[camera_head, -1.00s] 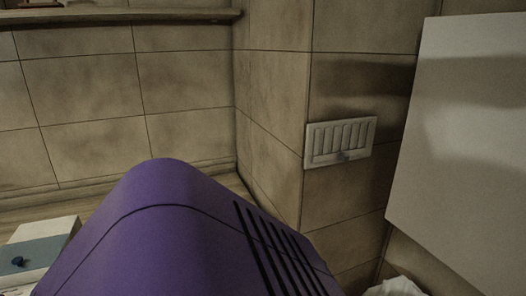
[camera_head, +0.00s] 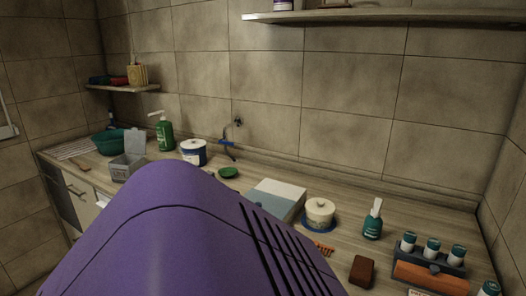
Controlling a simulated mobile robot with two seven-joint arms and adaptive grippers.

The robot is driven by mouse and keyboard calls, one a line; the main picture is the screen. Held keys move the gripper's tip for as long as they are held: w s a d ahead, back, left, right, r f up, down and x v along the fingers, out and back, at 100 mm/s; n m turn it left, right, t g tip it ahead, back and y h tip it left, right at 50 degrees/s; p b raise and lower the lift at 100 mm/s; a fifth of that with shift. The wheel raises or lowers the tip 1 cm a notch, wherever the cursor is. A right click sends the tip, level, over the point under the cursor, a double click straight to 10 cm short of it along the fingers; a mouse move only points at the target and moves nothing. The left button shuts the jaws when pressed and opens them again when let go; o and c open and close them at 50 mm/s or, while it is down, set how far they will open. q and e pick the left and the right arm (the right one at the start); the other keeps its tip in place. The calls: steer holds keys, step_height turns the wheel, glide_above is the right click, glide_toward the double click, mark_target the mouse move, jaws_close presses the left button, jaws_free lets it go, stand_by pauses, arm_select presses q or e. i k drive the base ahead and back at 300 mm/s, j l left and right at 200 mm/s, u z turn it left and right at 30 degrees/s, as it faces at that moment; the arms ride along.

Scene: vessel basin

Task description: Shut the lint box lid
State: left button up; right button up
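A small grey box (camera_head: 122,172) stands on the counter at the left, and it looks like the lint box. Its lighter grey lid (camera_head: 135,143) stands up open at the back of the box. My own purple body fills the lower middle of the view, in front of part of the counter. Neither of my grippers is in view.
The wooden counter (camera_head: 430,219) runs along the tiled wall. Near the box are a teal bowl (camera_head: 107,141), a green pump bottle (camera_head: 163,131) and a white-and-blue tub (camera_head: 193,152). A flat box (camera_head: 277,198), a lidded jar (camera_head: 319,215) and a bottle rack (camera_head: 430,266) stand farther right.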

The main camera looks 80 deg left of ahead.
mark_target(135, 139)
steer(key=u, duration=3.5)
steer(key=i+j+u, duration=0.3)
steer(key=i+j, duration=0.6)
steer(key=j, duration=0.1)
